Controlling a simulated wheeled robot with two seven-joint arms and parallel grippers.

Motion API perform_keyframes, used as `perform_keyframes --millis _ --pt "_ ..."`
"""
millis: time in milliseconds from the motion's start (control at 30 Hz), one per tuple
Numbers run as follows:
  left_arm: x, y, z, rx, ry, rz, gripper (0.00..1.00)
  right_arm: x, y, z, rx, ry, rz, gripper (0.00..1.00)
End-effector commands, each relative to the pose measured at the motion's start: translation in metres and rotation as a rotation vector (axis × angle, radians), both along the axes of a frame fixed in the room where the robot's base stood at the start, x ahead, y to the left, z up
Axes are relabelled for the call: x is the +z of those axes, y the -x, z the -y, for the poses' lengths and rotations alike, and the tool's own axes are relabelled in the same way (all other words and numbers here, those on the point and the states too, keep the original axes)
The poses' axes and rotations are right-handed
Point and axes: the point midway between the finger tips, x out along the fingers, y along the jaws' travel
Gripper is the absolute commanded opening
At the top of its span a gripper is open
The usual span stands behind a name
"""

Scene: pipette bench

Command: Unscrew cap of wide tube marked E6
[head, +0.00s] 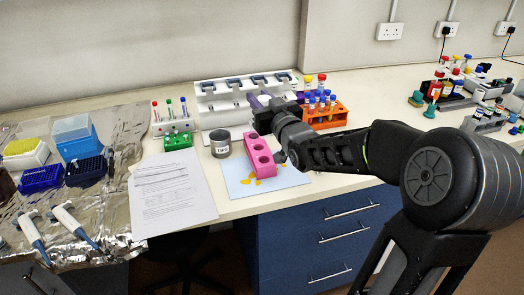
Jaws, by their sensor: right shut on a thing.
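My right gripper (265,108) is in the middle of the head view, above the back end of a pink rack (260,157). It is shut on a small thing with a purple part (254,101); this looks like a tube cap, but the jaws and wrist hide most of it. No E6 mark can be read on it or anywhere else. The pink rack shows several open round holes in its near part. My left gripper is not in view.
The pink rack stands on a pale blue mat (288,180) with yellow bits. A grey cup (220,146) and paper sheets (172,195) are to its left. An orange rack (335,121) of capped tubes is behind right, close to my right wrist. A white pipette stand (215,110) is behind.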

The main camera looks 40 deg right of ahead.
Motion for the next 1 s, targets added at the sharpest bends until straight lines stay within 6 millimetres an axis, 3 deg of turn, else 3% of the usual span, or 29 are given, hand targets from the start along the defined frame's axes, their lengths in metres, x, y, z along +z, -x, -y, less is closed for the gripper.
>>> perform_keyframes --millis 233,633,900,1000 --pt "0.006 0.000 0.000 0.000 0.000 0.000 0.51 -0.044 0.000 0.000 0.000 -0.003 -0.006 0.00" --pt "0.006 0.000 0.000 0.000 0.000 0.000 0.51 -0.053 0.000 0.000 0.000 -0.001 -0.001 0.00" --pt "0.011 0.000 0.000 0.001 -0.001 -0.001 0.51 -0.086 0.000 0.000 0.000 -0.003 -0.004 0.00" --pt "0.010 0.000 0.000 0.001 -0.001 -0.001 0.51 -0.088 0.000 0.000 0.000 -0.001 0.000 0.00"
